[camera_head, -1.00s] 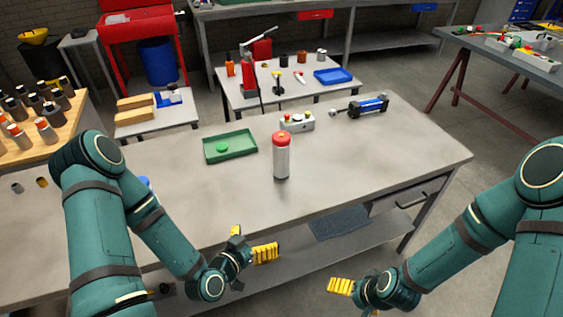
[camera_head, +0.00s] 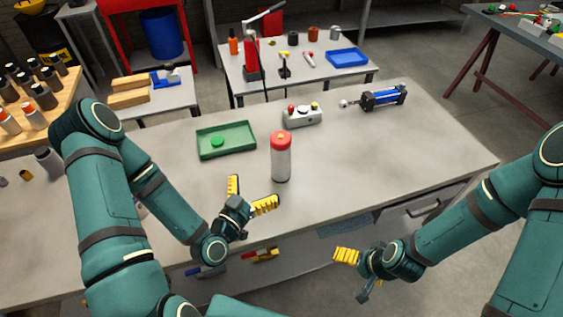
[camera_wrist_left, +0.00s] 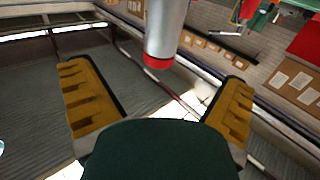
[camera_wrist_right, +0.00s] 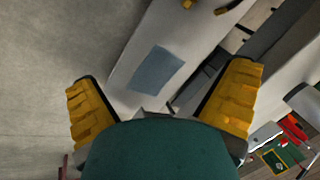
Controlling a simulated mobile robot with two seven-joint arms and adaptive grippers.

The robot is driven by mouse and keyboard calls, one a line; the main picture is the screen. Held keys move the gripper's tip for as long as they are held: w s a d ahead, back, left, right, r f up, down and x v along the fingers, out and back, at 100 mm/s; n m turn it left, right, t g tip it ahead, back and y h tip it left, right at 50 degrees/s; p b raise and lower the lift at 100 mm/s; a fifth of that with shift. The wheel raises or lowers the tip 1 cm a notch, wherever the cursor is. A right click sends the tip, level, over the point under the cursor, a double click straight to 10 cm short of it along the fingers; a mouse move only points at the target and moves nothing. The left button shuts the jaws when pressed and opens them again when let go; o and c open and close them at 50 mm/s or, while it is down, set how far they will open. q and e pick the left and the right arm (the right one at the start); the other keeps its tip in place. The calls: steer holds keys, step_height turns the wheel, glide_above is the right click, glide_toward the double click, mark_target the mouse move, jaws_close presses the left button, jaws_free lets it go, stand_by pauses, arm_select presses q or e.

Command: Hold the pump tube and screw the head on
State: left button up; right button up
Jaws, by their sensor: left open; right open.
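The pump tube (camera_head: 281,163) is a silver cylinder with a red top, standing upright on the grey workbench (camera_head: 375,150). A small yellow spot shows on its top. A round green piece (camera_head: 217,141) lies in the green tray (camera_head: 240,148); I cannot tell whether it is the head. My left gripper (camera_head: 256,190) is open and empty, in front and left of the tube, without visible contact. In the left wrist view, the tube (camera_wrist_left: 166,28) appears beyond the spread fingers, partly cut off. My right gripper (camera_head: 354,275) is open and empty, before the bench's front edge.
A grey block with red and yellow knobs (camera_head: 302,116) and a blue cylinder unit (camera_head: 382,97) stand behind the tube. A drawer with a handle (camera_head: 423,208) is at the bench's front right. The bench right of the tube is clear.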

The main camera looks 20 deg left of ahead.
mark_target(276, 160)
arm_select(q)
steer(key=b+x, duration=0.3)
steer(key=b, duration=0.2)
steer(key=b+x, duration=0.2)
steer(key=b, duration=0.3)
steer(key=shift+w+f, duration=0.25)
steer(key=shift+w, duration=0.2)
steer(key=shift+r+x, duration=0.2)
steer(key=shift+x, duration=0.8)
steer(key=shift+w+d, duration=0.15)
steer(key=shift+w, duration=0.3)
steer(key=shift+a+f+x, duration=0.1)
steer(key=shift+f+x, duration=0.05)
steer(key=shift+x, duration=1.15)
steer(key=shift+a+f+x, duration=0.1)
steer(key=shift+a+x, duration=0.05)
steer(key=shift+x, duration=1.15)
